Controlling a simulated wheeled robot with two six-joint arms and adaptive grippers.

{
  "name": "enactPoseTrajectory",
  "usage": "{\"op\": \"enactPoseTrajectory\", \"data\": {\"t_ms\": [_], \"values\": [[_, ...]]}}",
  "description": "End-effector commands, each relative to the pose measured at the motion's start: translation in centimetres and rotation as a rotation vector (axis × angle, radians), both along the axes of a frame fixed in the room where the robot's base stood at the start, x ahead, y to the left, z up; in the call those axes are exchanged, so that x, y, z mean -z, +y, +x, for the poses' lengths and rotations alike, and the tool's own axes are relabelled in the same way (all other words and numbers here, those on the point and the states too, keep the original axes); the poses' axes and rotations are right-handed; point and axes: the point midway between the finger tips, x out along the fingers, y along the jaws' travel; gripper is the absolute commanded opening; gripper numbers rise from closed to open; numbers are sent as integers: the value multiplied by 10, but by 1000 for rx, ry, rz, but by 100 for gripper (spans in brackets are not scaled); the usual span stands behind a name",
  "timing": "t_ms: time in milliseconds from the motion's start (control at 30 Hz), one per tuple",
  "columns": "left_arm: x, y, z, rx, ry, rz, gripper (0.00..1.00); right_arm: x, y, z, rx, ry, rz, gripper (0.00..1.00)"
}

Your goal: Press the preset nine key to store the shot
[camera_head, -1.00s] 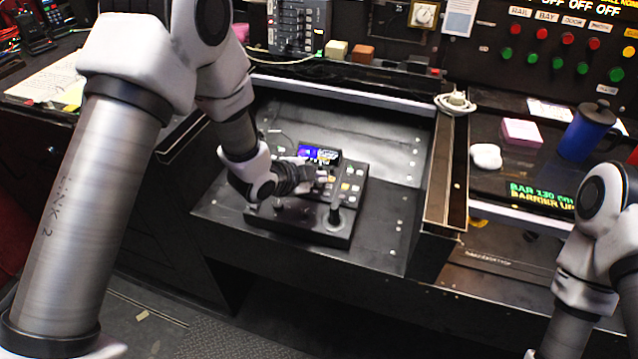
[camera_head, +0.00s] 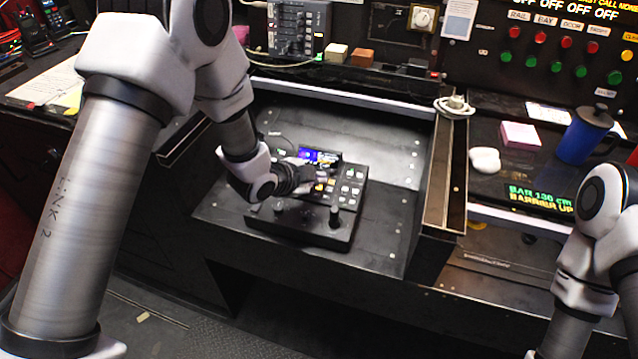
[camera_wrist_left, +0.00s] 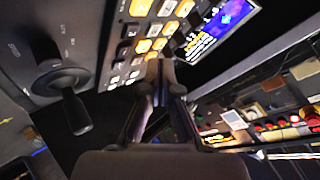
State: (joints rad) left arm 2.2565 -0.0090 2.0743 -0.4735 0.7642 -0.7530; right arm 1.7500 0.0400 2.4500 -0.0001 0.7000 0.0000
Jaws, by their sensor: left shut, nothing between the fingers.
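A black control panel (camera_head: 285,222) with a joystick (camera_head: 335,213), a small lit screen (camera_head: 318,157) and a block of small keys (camera_head: 351,183) sits on the dark desk. Its key labels are too small to read, so I cannot tell which is preset nine. My left gripper (camera_head: 312,178) is shut and empty over the left part of the keys, hiding some. In the left wrist view the gripper's fingertips (camera_wrist_left: 160,72) are beside the keys (camera_wrist_left: 143,46), some lit amber and some white. I cannot tell whether they touch a key. My right gripper is out of view.
A raised divider (camera_head: 447,175) with a white cable on top stands right of the panel. The desk between panel and divider is clear.

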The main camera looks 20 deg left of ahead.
Motion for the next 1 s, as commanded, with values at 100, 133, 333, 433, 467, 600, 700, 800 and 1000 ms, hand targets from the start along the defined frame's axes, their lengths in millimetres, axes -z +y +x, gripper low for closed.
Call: {"op": "enactPoseTrajectory", "data": {"t_ms": [100, 133, 333, 433, 467, 600, 700, 800, 1000], "values": [[0, 0, 0, 0, 0, 0, 0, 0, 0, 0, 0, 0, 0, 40], [0, 0, 0, 0, 0, 0, 0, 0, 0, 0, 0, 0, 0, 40], [-4, 0, -1, 0, 0, 0, 0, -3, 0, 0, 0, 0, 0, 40], [-14, 0, -1, -1, -1, 0, 0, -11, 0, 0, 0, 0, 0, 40], [-18, 0, -2, -1, -1, 0, 0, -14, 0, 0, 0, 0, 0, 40], [-32, 0, -4, 0, 0, 0, 0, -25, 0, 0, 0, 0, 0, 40], [-41, 0, -6, 1, 1, 0, 0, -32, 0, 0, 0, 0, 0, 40], [-50, 0, -7, 0, 0, 0, 0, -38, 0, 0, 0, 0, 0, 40], [-50, 0, -7, 0, 0, 0, 0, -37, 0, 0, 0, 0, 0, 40]]}}
